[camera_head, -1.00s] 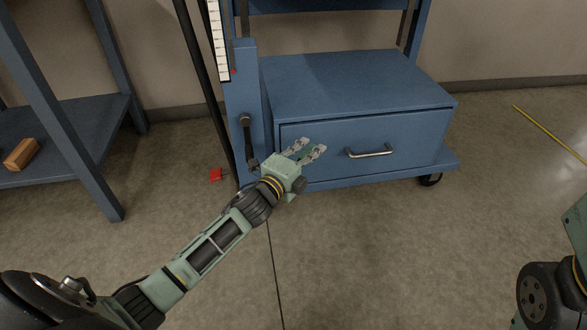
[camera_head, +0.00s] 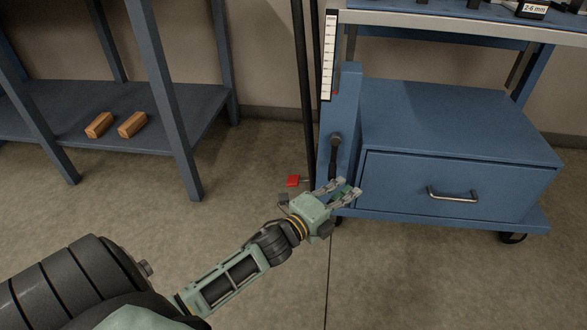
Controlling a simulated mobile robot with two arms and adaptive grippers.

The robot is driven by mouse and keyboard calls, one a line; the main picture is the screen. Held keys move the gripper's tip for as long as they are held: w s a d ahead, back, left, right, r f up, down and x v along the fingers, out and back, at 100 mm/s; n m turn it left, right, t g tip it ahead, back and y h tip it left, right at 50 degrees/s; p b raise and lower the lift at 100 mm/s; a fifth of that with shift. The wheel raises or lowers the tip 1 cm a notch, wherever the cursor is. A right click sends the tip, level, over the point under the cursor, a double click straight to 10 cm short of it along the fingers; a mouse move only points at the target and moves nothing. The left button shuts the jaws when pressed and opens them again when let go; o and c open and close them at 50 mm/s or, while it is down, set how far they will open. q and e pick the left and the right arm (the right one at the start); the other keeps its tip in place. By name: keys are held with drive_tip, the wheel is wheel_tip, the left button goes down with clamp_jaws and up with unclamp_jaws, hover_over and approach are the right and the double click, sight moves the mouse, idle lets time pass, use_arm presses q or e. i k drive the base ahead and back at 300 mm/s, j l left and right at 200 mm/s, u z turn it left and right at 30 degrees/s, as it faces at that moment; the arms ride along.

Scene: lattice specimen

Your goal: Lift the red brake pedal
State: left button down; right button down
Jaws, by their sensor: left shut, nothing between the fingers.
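The red brake pedal (camera_head: 293,181) is a small flat red pad low near the floor, at the left foot of the blue cart's post. A short thin stem runs from it toward the post. My left gripper (camera_head: 349,188) is shut and empty. It is to the right of the pedal in the picture, in front of the post's lower end, with its fingers pointing right and away from the pedal. It looks apart from the pedal. My right gripper is out of view.
The blue cart has a drawer (camera_head: 455,185) with a metal handle (camera_head: 453,194) and dark casters (camera_head: 512,238). A black lever (camera_head: 335,150) is on the post, with dark upright poles beside it. A blue shelf (camera_head: 175,105) at left holds two wooden blocks. The floor between is clear.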

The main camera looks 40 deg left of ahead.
sight(294, 181)
drive_tip(key=u, duration=1.15)
